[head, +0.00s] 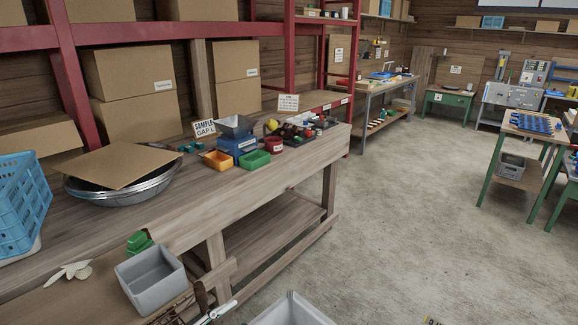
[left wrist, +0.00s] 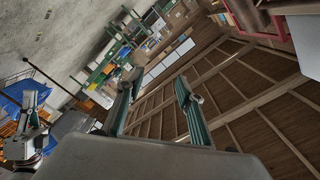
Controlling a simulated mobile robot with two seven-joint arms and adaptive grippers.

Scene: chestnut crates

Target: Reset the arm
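My left gripper (left wrist: 157,95) shows in the left wrist view with its two teal-grey fingers spread apart and nothing between them. That view is tilted and looks across the room toward the ceiling and far wall, so the gripper is up in free air.
A long wooden bench (head: 185,215) runs along the left, bearing a metal bowl (head: 125,188) under cardboard, a blue scale (head: 237,144) and small trays. A blue crate (head: 20,205) stands at the left edge. A grey bin (head: 152,279) is in front.

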